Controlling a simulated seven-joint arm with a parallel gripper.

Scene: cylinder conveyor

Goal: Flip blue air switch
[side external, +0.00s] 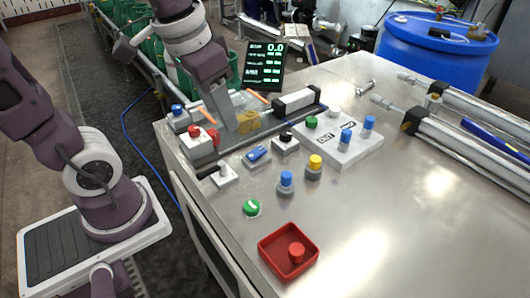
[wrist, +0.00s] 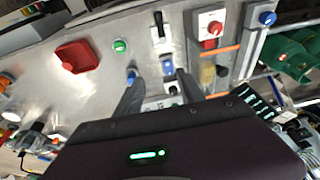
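The blue air switch, which I take to be the blue rocker (side external: 257,154) on a grey base, sits on the steel table among other controls. In the wrist view the blue switch (wrist: 167,67) shows just beyond the fingertips, nearer the right finger. I cannot tell its tilt clearly. My gripper (side external: 228,124) hangs above the table, behind and left of the switch in the side view. In the wrist view my gripper (wrist: 158,78) has its two fingers spread apart with nothing held between them.
Close by stand a black lever switch (side external: 222,175), a black knob (side external: 285,140), a blue cylinder (side external: 286,180) in a holder and a red-button box (side external: 200,142). A green button (side external: 251,207) and red tray (side external: 275,257) lie toward the front. The table's right front is clear.

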